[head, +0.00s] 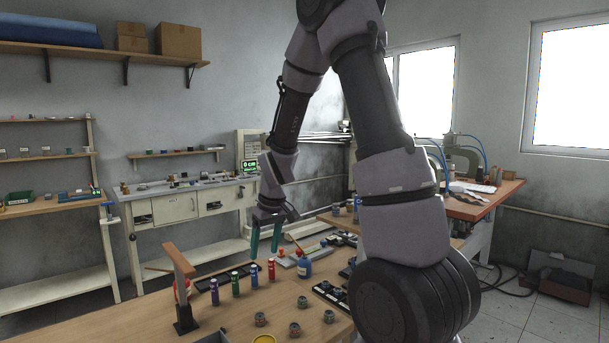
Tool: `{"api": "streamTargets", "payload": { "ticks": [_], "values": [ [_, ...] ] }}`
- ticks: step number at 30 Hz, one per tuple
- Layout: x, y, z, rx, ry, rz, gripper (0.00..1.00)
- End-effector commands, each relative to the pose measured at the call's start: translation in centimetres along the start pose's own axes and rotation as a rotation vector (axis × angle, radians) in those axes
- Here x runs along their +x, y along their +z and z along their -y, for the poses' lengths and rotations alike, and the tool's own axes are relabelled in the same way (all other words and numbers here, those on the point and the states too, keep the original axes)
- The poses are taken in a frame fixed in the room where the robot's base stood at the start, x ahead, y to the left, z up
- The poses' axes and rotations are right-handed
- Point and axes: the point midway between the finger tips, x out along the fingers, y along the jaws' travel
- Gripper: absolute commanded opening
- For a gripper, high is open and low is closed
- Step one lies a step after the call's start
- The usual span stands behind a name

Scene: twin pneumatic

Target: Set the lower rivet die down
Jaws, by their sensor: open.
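My gripper (265,249) hangs over the wooden workbench, its two teal fingers pointing down and apart. Nothing shows between them. The fingertips are near the row of small bottles on the bench, and I cannot tell their exact height above the top. Several small grey round metal pieces (302,302) stand on the near part of the workbench (225,317). I cannot tell from this view whether one of them is the lower rivet die. My arm hides part of the bench to the right.
Red, blue, green and purple bottles (235,284) stand in a row below my gripper. An upright wooden-topped stand (181,290) rises at the left. A dark tray (330,294) lies beside my arm. Presses (462,158) stand on the back-right bench.

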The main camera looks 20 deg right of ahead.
Motion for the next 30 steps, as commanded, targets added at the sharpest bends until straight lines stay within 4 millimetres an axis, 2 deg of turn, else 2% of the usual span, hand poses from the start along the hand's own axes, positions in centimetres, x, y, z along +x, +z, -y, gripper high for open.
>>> {"api": "streamTargets", "payload": {
  "ticks": [1,6,12,15,18,21,25,30],
  "values": [
    [-3.1,0.0,-0.1,0.044,0.000,-0.040,0.69],
    [-11.4,1.6,0.2,0.202,-0.012,-0.134,0.69],
    [-19.8,5.4,1.1,0.381,-0.033,-0.244,0.69],
    [-23.1,7.8,1.7,0.467,-0.046,-0.298,0.69],
    [-25.6,10.2,2.4,0.541,-0.059,-0.345,0.69],
    [-27.3,12.2,3.0,0.601,-0.071,-0.381,0.69],
    [-28.4,13.8,3.5,0.646,-0.080,-0.408,0.69],
    [-28.7,14.3,3.7,0.665,-0.084,-0.415,0.69]
  ]
}}
